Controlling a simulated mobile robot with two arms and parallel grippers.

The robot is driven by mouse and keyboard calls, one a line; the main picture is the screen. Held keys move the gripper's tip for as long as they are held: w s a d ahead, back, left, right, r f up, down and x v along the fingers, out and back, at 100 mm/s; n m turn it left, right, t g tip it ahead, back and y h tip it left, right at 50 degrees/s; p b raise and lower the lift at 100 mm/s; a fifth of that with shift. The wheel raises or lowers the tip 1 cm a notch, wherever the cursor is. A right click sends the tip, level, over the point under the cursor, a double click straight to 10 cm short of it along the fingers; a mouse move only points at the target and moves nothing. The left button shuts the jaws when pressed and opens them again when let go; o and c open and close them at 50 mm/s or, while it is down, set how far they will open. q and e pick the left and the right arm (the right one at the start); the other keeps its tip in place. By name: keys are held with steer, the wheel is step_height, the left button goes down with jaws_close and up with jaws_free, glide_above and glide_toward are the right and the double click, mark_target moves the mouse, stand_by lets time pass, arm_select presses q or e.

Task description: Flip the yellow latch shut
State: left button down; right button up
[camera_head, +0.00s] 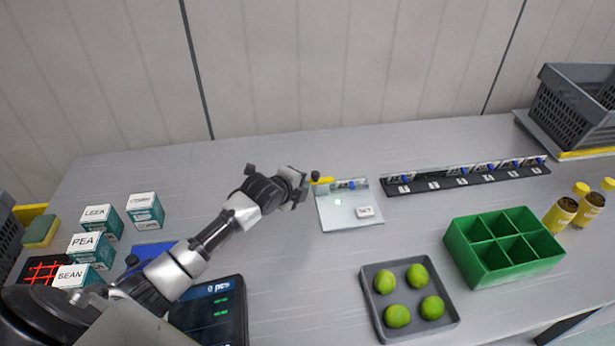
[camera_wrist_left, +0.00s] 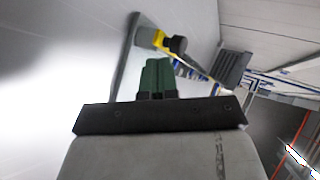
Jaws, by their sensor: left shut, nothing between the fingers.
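The yellow latch (camera_head: 323,181) has a black knob and sits at the upper left edge of a pale plate (camera_head: 328,217) on the table. The latch also shows in the left wrist view (camera_wrist_left: 157,38), beyond my fingers. My left gripper (camera_head: 305,186) is just left of the latch in the head view. Its dark green fingers (camera_wrist_left: 157,72) are shut together and empty, with a small gap to the latch in the wrist view. The gripper partly hides the latch's left end in the head view. My right gripper is not in view.
The plate carries a lit green light and a SET label (camera_head: 365,212). To its right are a black rail (camera_head: 465,181), a green divided box (camera_head: 505,248) and a grey tray (camera_head: 448,316) of green fruit. Labelled boxes (camera_head: 143,211) stand at left; a wall is behind.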

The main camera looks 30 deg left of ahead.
arm_select(q)
steer(key=w, duration=0.2)
steer(key=shift+w+d, duration=0.2)
steer(key=shift+w, duration=0.25)
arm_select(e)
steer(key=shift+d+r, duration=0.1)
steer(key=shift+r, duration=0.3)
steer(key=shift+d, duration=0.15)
arm_select(q)
steer(key=w+d, duration=0.2)
steer(key=shift+d, duration=0.3)
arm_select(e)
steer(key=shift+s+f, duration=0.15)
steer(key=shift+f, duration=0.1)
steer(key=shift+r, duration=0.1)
